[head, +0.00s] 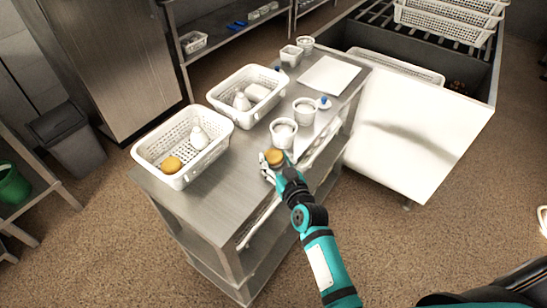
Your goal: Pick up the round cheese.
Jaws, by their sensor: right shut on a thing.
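A round yellow-brown cheese (275,156) is in my right gripper (271,168), over the front edge of the metal table (225,180). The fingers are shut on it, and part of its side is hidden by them. A second round yellow-brown piece (172,164) lies in the near white perforated basket (182,181), beside a white rounded item (198,138). My left gripper is not in view.
A second white basket (215,98) with pale items stands farther back. White tubs (283,132) and (304,110) stand close behind the gripper. A white board (329,75) lies at the back right. Bare metal lies between the near basket and the gripper.

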